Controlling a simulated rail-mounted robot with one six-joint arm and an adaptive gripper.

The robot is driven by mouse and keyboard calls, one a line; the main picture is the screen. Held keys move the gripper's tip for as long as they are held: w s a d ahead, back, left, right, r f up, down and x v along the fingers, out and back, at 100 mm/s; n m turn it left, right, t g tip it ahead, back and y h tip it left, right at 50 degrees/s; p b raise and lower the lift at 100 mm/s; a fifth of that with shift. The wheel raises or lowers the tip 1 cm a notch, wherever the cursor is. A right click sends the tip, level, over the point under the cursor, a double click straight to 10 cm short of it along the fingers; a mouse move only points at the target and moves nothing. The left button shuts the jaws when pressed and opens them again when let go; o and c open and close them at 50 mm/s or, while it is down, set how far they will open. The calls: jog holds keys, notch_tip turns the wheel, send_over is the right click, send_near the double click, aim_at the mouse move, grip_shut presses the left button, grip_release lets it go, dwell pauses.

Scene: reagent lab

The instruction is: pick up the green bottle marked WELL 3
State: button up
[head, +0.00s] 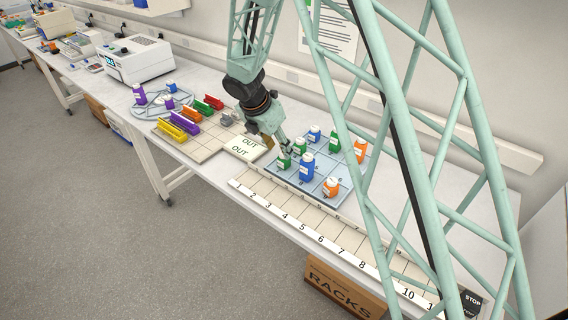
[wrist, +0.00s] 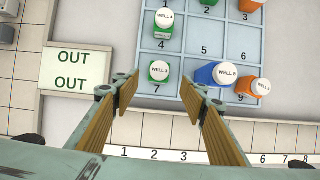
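A green bottle with a white cap (wrist: 159,71) stands in cell 7 of the blue numbered tray (wrist: 203,49); its cap appears to read WELL 3. The same bottle seems to be the nearest green one in the head view (head: 284,161), at the tray's left corner. My gripper (wrist: 160,98) is open and empty, with its fingers apart on either side of this bottle's line, just short of it in the picture. In the head view my gripper (head: 281,146) is just above and behind that bottle. Contact is not visible.
Another green bottle (wrist: 163,24) stands in cell 4. A blue bottle (wrist: 225,73) and an orange bottle (wrist: 255,87) stand to the right. The OUT pad (wrist: 76,69) lies left of the tray. A numbered strip (head: 320,239) runs along the bench front.

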aim_at(282, 155)
jog(key=shift+x, duration=1.6)
jog(key=shift+f, duration=0.1)
jog(key=shift+w+b+x, duration=0.2)
jog(key=shift+b+x, duration=0.15)
jog(key=shift+x, duration=2.15)
jog(key=c, duration=0.9)
jog(key=shift+c, duration=0.2)
jog(key=shift+r+p, duration=0.65)
jog(key=shift+r, duration=4.4)
